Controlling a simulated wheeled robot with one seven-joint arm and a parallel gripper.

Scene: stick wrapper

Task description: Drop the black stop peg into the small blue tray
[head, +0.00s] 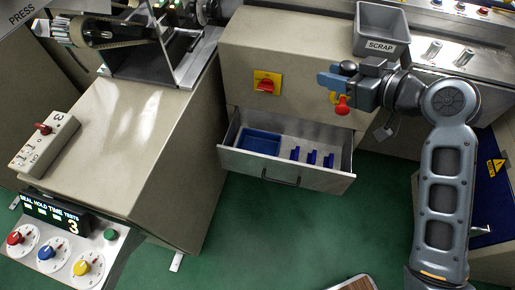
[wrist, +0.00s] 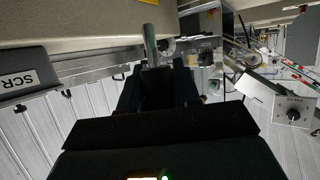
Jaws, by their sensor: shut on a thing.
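The small blue tray (head: 247,150) lies in the left part of an open metal drawer (head: 335,182). My gripper (head: 350,86) is to the right of the tray and above it, outside the drawer in front of the beige cabinet. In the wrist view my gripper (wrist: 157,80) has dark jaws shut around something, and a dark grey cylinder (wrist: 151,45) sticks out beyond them. This looks like the stop peg. In the head view a dark round knob (head: 348,68) shows at the jaws; I cannot tell if it is part of the peg.
Blue upright holders (head: 311,157) stand in the drawer right of the tray. A blue piece (head: 330,80) and a red knob (head: 342,105) show close to my gripper. A grey SCRAP bin (head: 382,30) stands on the cabinet behind. The air above the drawer looks clear.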

